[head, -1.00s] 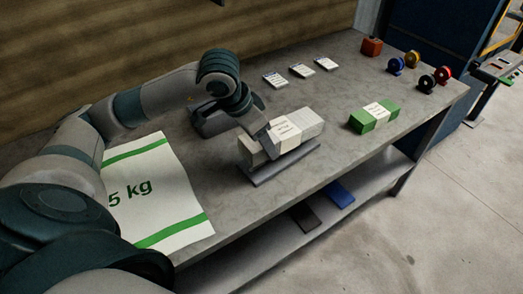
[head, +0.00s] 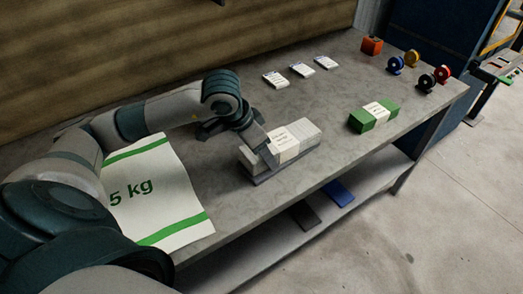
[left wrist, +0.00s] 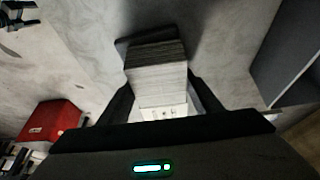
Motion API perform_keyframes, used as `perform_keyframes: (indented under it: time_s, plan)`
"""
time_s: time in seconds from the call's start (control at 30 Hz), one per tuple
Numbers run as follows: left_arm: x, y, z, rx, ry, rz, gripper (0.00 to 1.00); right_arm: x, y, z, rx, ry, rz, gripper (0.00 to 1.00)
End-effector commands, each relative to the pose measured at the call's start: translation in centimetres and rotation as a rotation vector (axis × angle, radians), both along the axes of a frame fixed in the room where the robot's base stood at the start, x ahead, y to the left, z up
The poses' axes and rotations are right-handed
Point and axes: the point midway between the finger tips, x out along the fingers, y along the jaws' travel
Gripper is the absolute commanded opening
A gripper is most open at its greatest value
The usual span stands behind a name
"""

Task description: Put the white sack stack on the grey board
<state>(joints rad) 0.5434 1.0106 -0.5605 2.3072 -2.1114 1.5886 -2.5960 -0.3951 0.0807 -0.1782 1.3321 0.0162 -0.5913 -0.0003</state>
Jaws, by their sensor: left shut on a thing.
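The white sack stack (head: 309,133) has a pale printed band round its middle and lies lengthwise over the grey board (head: 262,181). Only a thin front edge of the board shows in the head view. The stack looks down on the board or very close above it; I cannot tell full contact. My left gripper (head: 266,146) is shut on the stack at its band, from above. My right gripper is not in view.
A green stack with a white band (head: 375,115) lies to the right. A large printed sack (head: 160,195) lies at left. The table's front edge is close to the board.

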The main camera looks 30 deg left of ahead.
Motion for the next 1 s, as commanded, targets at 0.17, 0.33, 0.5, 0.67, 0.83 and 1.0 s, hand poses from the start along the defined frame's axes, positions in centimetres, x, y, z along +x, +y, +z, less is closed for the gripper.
perform_keyframes:
  time_s: [0.17,0.33,0.5,0.67,0.83,1.0]
  plan:
    - [0.0,0.0,0.0,0.000,0.000,0.000,0.77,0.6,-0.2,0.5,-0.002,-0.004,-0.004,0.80]
    - [0.0,0.0,0.0,0.000,0.000,0.000,0.77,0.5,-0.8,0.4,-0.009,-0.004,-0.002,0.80]
    - [0.0,0.0,0.1,0.000,0.000,0.000,0.77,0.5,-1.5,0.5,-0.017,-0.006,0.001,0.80]
    - [-0.3,0.1,1.0,0.000,-0.003,-0.001,0.77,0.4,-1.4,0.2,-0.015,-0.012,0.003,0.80]
    - [-1.1,0.6,3.3,0.002,-0.005,-0.001,0.77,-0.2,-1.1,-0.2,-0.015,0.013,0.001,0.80]
    - [-2.2,1.0,6.2,0.003,-0.005,0.000,0.77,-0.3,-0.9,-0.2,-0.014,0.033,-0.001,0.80]
